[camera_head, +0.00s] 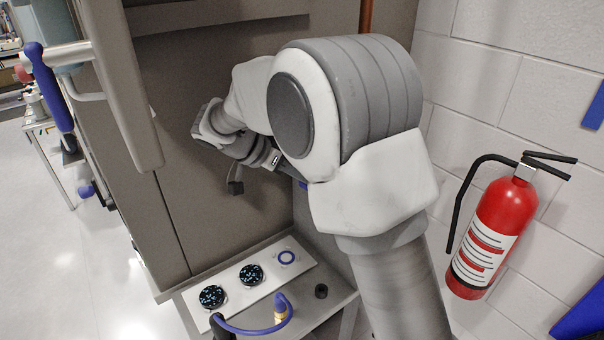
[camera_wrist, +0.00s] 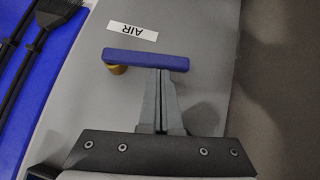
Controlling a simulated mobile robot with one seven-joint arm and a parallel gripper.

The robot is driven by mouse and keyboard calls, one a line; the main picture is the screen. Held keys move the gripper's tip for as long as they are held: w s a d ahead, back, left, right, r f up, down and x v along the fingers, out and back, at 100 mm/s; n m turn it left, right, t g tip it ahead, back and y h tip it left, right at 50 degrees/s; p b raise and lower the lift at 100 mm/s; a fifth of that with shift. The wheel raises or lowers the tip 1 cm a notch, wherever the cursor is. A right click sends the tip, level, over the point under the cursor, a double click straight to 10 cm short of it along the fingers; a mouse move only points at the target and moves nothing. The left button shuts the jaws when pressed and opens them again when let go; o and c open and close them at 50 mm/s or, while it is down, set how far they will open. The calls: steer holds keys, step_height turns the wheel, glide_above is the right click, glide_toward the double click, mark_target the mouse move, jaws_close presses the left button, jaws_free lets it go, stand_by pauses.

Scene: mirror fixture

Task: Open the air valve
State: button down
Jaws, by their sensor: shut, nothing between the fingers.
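The air valve shows in the wrist view as a straight blue handle (camera_wrist: 147,59) on a brass stem (camera_wrist: 116,69) at the handle's left end. The handle lies crosswise in the picture over a grey surface. A white label reading AIR (camera_wrist: 132,31), upside down, is just above it. My gripper (camera_wrist: 161,73) is shut and empty, with its fingertips at the right half of the handle. I cannot tell whether they touch it. In the head view, my arm hides much of the area around the gripper.
A red fire extinguisher (camera_head: 491,233) is by the white block wall at right. A panel (camera_head: 232,287) with black knobs (camera_head: 251,275) and a blue hose (camera_head: 255,329) is below my arm. A grey cabinet (camera_head: 165,110) stands behind it. Black brushes (camera_wrist: 50,20) show at the wrist view's left.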

step_height(320, 180, down, 9)
steer(key=s+d+n+g+h+b, duration=0.2)
steer(key=s+n+g+h+b, duration=0.1)
steer(key=b, duration=0.4)
steer(key=shift+f+g+h+b, duration=0.2)
steer(key=shift+g+h+b, duration=0.1)
steer(key=shift+g+b, duration=0.1)
stand_by(0.7)
